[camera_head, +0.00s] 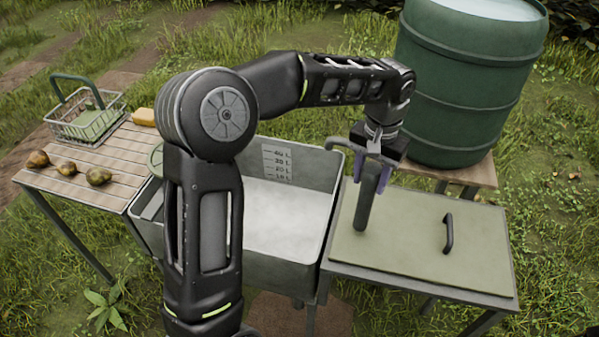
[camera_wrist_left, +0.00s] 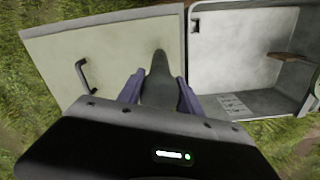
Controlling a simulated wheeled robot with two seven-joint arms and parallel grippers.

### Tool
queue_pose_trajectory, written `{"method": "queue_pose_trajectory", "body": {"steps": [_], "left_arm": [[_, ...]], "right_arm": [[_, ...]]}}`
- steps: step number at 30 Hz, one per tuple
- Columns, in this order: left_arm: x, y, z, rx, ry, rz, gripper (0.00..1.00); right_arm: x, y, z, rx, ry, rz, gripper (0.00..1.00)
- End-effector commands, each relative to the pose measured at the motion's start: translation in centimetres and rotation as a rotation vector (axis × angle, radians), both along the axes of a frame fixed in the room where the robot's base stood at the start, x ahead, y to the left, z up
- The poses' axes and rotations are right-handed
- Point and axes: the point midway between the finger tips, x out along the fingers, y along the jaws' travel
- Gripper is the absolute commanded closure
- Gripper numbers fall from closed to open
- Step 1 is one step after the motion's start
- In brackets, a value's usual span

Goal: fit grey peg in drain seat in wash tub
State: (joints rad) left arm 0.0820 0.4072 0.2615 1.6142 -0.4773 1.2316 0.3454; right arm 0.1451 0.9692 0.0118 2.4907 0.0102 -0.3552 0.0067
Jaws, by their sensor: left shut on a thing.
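My left gripper (camera_head: 372,183) is shut on the grey peg (camera_head: 366,208). The peg hangs roughly upright, slightly tilted, over the left part of a pale green board; I cannot tell whether its lower end touches the board. In the left wrist view the peg (camera_wrist_left: 160,85) sits between the purple fingers of my left gripper (camera_wrist_left: 157,92). The grey wash tub (camera_head: 270,268) stands left of the peg; it also shows at the right of the left wrist view (camera_wrist_left: 270,102). I cannot make out the drain seat. My right gripper is out of view.
The pale green board (camera_head: 405,248) has a dark handle (camera_head: 448,233). A green barrel (camera_head: 465,85) stands behind it. My arm hides part of the tub.

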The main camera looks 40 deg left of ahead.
Motion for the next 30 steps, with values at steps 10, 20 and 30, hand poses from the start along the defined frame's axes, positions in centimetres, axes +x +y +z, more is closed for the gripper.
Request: {"method": "queue_pose_trajectory", "body": {"steps": [10, 20, 30], "left_arm": [[-1.6, 3.0, 1.0, 0.002, -0.003, -0.082, 1.0], [-7.0, 9.5, 2.7, 0.004, -0.002, -0.308, 1.0], [-10.4, 12.3, 3.3, 0.001, -0.001, -0.444, 1.0]], "right_arm": [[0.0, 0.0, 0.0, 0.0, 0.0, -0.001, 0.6], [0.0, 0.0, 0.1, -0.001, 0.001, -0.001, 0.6], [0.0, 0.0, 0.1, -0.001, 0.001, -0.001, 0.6]]}}
